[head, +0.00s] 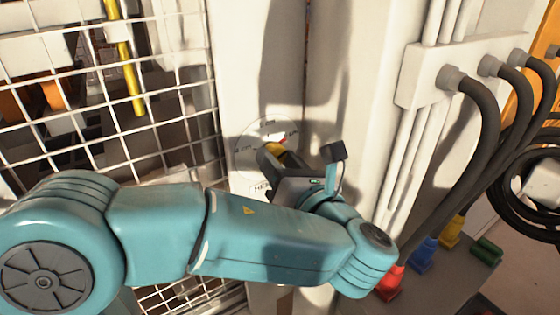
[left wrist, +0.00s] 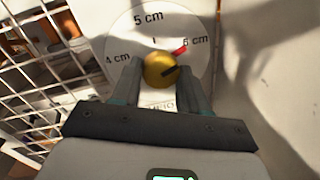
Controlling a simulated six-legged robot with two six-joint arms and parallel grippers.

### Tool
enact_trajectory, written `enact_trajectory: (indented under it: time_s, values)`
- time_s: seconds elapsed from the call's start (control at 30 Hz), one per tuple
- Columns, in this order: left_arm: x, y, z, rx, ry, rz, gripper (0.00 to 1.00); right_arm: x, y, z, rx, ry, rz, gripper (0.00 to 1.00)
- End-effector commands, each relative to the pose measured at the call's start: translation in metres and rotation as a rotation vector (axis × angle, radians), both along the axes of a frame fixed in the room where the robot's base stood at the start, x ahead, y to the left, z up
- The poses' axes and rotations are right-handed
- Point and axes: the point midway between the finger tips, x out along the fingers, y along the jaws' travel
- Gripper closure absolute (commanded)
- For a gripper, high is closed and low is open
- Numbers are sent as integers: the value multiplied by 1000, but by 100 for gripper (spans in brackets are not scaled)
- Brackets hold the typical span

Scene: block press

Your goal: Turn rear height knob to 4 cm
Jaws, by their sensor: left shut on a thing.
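The rear height knob (left wrist: 160,70) is a yellow round knob with a dark slot and a red pointer. It sits on a round white dial (left wrist: 122,30) marked 4 cm, 5 cm and 6 cm. In the left wrist view the red pointer aims up and right, close to the 6 cm mark. My left gripper (left wrist: 163,78) has one finger on each side of the knob and is shut on it. In the head view the dial (head: 240,150) is partly hidden by my left gripper (head: 272,156), and only a bit of yellow shows. My right gripper is not in view.
A white wire mesh guard (head: 70,90) stands left of the dial post, with a yellow bar (head: 125,60) behind it. On the right, thick black hoses (head: 485,150) hang from a white fitting box (head: 425,75). Red (head: 391,282) and blue (head: 424,252) connectors sit below.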

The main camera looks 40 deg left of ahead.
Motion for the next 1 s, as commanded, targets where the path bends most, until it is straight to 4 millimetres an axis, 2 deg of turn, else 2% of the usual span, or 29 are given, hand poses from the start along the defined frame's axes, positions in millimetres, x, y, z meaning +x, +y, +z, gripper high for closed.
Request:
enact_trajectory:
  time_s: [0.27,1.0]
  values:
    - [0,0,-2,-53,-125,2,87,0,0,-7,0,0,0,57]
    - [1,-1,-7,-317,-763,-1,87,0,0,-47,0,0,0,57]
